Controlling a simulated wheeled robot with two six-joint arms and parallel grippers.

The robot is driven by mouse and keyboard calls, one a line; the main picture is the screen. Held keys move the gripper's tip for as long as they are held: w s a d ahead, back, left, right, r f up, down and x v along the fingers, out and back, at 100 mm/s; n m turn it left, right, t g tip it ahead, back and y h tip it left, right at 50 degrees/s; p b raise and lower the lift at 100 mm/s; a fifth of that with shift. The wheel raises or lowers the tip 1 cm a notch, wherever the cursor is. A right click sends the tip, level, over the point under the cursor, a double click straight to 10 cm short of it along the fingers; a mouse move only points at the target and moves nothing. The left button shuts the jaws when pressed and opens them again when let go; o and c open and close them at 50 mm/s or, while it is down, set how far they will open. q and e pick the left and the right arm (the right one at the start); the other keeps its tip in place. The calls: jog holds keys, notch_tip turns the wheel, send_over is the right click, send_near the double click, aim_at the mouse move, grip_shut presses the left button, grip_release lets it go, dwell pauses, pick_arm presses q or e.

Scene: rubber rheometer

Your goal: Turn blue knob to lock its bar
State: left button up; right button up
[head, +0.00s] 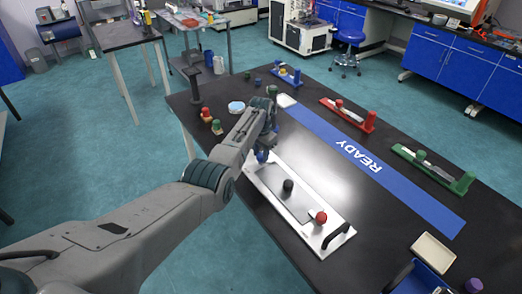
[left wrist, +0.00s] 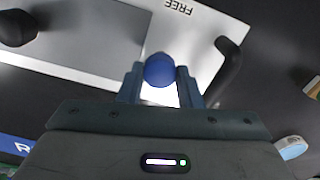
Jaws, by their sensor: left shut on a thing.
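The blue knob (head: 262,157) stands at the far left end of a white plate (head: 330,243). My left gripper (head: 265,149) is over that end of the plate. In the left wrist view the round blue knob (left wrist: 159,69) sits between the two fingertips of my left gripper (left wrist: 160,76), which are shut on it. The knob's bar cannot be made out clearly under the fingers. The word FREE (left wrist: 178,7) is printed on the white plate near the knob. My right gripper is not in view.
The plate also carries a grey panel (left wrist: 80,40), a black knob (head: 288,185), a red knob (head: 321,217) and black end handles (head: 337,236). A blue READY strip (head: 400,182) lies beyond. Red (head: 347,114) and green (head: 433,169) fixtures stand behind it.

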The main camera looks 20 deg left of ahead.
aim_at(261, 154)
pick_arm(q)
jog(key=m+p, duration=0.1)
jog(key=m, duration=0.4)
jog(key=shift+r+m, duration=0.1)
jog(key=shift+m, duration=0.3)
jog(key=m, duration=0.5)
jog(key=shift+m+p, duration=0.4)
jog(key=o, duration=1)
jog(key=shift+r, duration=0.35)
notch_tip(261, 154, up, 10)
jog(key=shift+b, duration=0.4)
